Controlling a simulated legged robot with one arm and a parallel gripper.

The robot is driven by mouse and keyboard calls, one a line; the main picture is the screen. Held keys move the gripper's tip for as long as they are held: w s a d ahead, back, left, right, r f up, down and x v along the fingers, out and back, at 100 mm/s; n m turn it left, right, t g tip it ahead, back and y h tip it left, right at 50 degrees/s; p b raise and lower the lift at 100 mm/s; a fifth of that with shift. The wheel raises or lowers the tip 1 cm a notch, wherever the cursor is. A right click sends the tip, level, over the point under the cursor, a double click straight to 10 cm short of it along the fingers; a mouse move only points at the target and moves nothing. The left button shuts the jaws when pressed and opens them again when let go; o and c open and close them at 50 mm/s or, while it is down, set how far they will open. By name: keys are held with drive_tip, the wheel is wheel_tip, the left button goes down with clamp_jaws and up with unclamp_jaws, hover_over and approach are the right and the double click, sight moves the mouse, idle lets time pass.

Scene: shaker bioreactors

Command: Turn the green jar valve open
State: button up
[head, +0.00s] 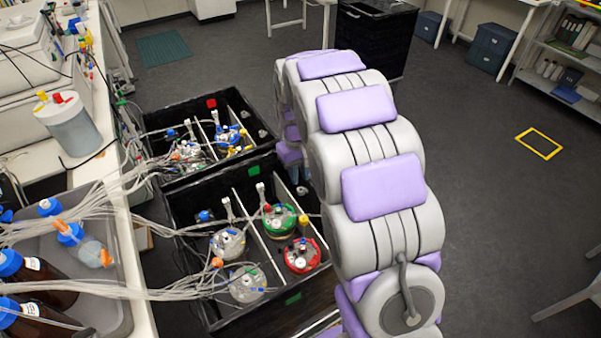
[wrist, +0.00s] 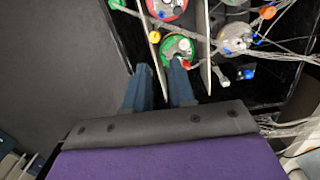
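The green jar (head: 279,219) stands in the near black box, behind the red-lidded jar (head: 302,255). In the wrist view the green jar (wrist: 176,46) is just ahead of my fingertips, with a pale fitting on its lid. A small red piece (wrist: 186,64) is at its near edge, close to my right finger; I cannot tell if this is the valve or if they touch.
A yellow knob (wrist: 154,37) is left of the green lid. Thin white dividers (wrist: 205,60) split the near box (head: 190,285). Clear-lidded jars (head: 228,242) and bundled tubes (head: 160,293) fill its left side. A second black box (head: 165,118) stands behind. Floor at right is open.

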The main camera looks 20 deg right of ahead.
drive_tip(key=shift+s+a+r, duration=0.2)
drive_tip(key=shift+s+a, duration=0.1)
drive_tip(key=shift+a, duration=0.1)
drive_tip(key=n+b, duration=0.2)
drive_tip(key=n, duration=0.2)
approach(290, 207)
drive_tip(key=shift+t, duration=0.3)
drive_tip(key=f+b, duration=0.1)
drive_tip(key=f, duration=0.2)
drive_tip(key=f+b, duration=0.1)
drive_tip(key=f, duration=0.1)
drive_tip(key=f+b, duration=0.1)
drive_tip(key=f, duration=0.2)
drive_tip(key=shift+s+f+b, duration=0.25)
drive_tip(key=shift+f+b, duration=0.1)
drive_tip(key=shift+b, duration=0.05)
clamp_jaws()
